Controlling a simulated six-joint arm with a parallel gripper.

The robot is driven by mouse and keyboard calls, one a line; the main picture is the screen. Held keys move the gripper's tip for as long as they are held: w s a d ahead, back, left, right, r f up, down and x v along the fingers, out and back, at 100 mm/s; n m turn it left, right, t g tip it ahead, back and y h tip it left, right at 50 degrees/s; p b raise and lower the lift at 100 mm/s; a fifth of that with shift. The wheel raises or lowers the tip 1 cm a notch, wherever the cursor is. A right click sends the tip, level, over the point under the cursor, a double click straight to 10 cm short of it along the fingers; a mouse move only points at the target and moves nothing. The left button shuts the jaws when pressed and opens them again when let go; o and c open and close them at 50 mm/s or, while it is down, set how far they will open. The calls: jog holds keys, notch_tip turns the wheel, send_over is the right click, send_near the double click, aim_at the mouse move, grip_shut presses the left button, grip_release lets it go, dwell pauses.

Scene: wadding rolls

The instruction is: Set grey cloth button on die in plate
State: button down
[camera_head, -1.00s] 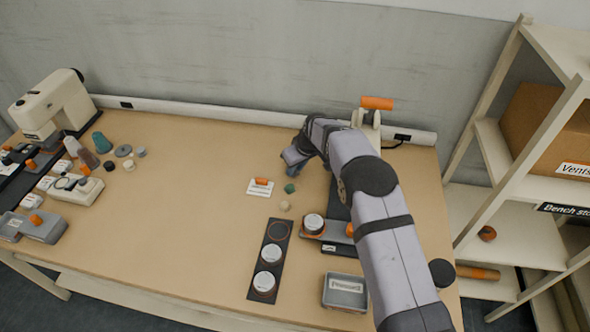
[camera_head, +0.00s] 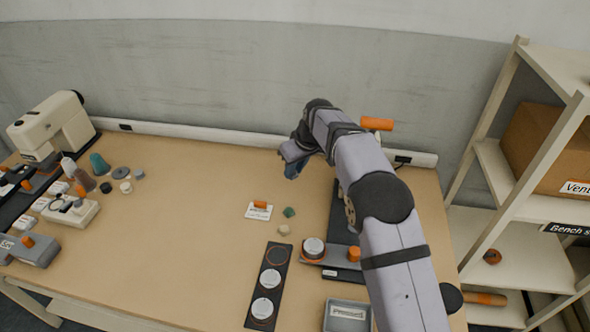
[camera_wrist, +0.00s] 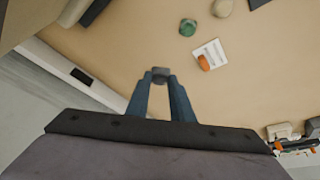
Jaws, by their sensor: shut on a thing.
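My gripper (camera_wrist: 160,82) is shut on a small grey button (camera_wrist: 160,73), which sits between the fingertips in the wrist view. In the head view my gripper (camera_head: 291,172) hangs above the back middle of the table, and the button is too small to make out. A grey plate (camera_head: 335,257) lies right of centre, with a round pale-topped piece in an orange ring (camera_head: 313,247), apparently the die, at its left end. My gripper is well behind and above it. A green button (camera_head: 289,212) and a beige button (camera_head: 284,230) lie between them.
A white card with an orange grip (camera_head: 259,210) lies left of the buttons. A dark strip (camera_head: 257,291) holds pale discs. An orange knob (camera_head: 354,254) stands on the plate. A grey bin (camera_head: 347,316) is at the front. The table's middle left is clear.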

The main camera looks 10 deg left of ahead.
jog(key=s+d+r+n+g+y+p, duration=0.1)
jog(key=s+r+n+p, duration=0.15)
jog(key=s, duration=0.35)
jog(key=s+d+r+n+g+p, duration=0.1)
jog(key=s+n+p, duration=0.2)
jog(key=s+p, duration=0.15)
jog(key=s+d+f+n+g+p, duration=0.1)
jog(key=s+d+n+p, duration=0.2)
jog(key=s+d, duration=0.4)
jog(key=shift+s+d+p, duration=0.4)
jog(key=shift+s+p, duration=0.4)
jog(key=shift+f, duration=0.2)
jog(key=shift+f+b, duration=0.6)
jog(key=shift+f, duration=1.05)
jog(key=shift+f+b, duration=0.55)
jog(key=shift+b, duration=0.4)
jog(key=shift+f+b, duration=0.9)
jog(key=shift+b, duration=1.1)
jog(key=c, duration=1)
grip_release()
